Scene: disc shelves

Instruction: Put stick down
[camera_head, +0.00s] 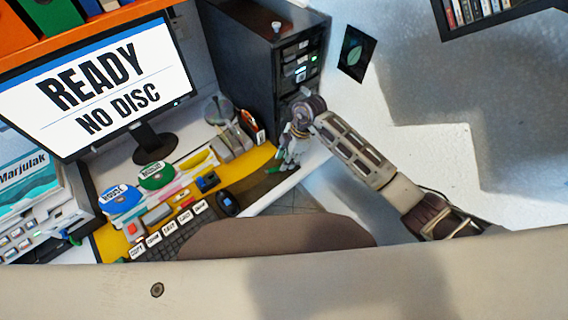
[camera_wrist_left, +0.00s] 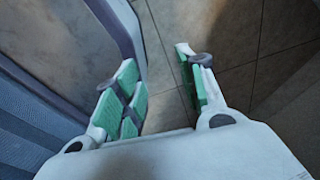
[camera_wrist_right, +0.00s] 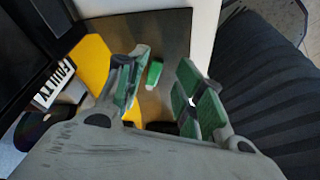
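A small green stick (camera_wrist_right: 154,73) lies on the dark brown part of the desk mat in the right wrist view. In the head view a green bit (camera_head: 272,169) at the right gripper's tips may be the stick or a finger pad. My right gripper (camera_head: 284,163) is low over the front right of the desk. In its wrist view its green-padded fingers (camera_wrist_right: 166,84) are apart, with the stick showing in the gap beyond them, not clamped. My left gripper (camera_wrist_left: 155,72) is open and empty above a tiled floor; it is outside the head view.
A black computer tower (camera_head: 245,50) stands behind the right gripper. A monitor (camera_head: 100,80) reads "READY NO DISC". Blue (camera_head: 118,200) and green (camera_head: 156,176) labelled items, a keyboard (camera_head: 172,240) and a mouse (camera_head: 228,203) crowd the desk. The white desk edge (camera_head: 270,198) is close.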

